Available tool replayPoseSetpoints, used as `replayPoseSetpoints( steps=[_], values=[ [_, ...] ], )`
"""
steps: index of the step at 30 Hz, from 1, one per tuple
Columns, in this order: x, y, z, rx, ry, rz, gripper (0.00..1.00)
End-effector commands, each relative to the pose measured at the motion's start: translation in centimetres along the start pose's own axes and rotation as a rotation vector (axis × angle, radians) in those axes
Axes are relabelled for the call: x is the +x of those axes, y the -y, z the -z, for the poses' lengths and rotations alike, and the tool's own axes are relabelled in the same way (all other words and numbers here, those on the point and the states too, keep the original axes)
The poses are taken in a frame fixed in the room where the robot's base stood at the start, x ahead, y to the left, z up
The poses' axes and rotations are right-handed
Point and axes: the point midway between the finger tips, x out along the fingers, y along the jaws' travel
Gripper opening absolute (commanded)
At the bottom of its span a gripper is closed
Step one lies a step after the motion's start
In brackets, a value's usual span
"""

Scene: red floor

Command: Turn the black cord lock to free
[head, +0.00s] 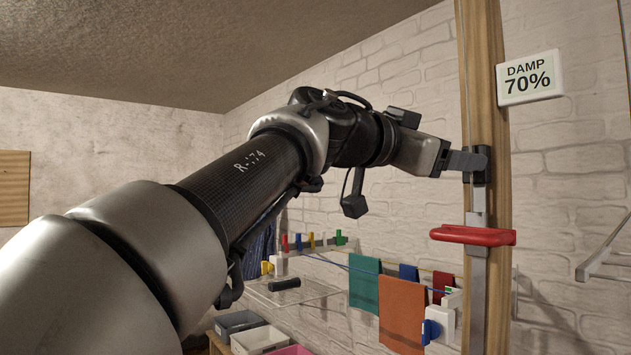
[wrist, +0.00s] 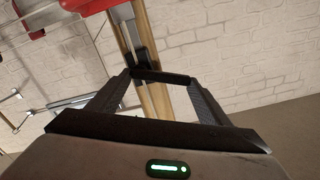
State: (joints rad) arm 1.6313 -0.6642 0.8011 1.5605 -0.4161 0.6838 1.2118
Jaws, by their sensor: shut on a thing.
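The black cord lock (head: 482,172) is mounted on the upright wooden post, above a red handle on a metal strip. My gripper (head: 470,160) reaches it from the left in the head view. In the wrist view, a black bar of the lock (wrist: 162,76) spans between the two fingertips of my gripper (wrist: 160,78), which is shut on it. The bar lies roughly crosswise to the post there. The gripper hides part of the lock in the head view, and I cannot read any marking on it.
The red handle (head: 473,235) juts out just below the lock. A sign reading DAMP 70% (head: 529,78) is right of the wooden post (head: 496,120). Teal (head: 365,285) and orange (head: 402,310) cloths hang lower down. A wall rack (head: 605,250) is at the right.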

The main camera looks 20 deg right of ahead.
Motion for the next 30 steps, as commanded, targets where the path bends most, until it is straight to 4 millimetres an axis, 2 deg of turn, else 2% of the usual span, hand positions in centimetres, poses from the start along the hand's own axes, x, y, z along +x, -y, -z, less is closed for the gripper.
replayPoseSetpoints(
  steps=[18,30],
  values=[
    [-0.1,-0.8,1.8,0.586,-0.001,0.008,0.31],
    [-0.1,-1.6,2.6,0.883,-0.001,0.01,0.31]
  ],
)
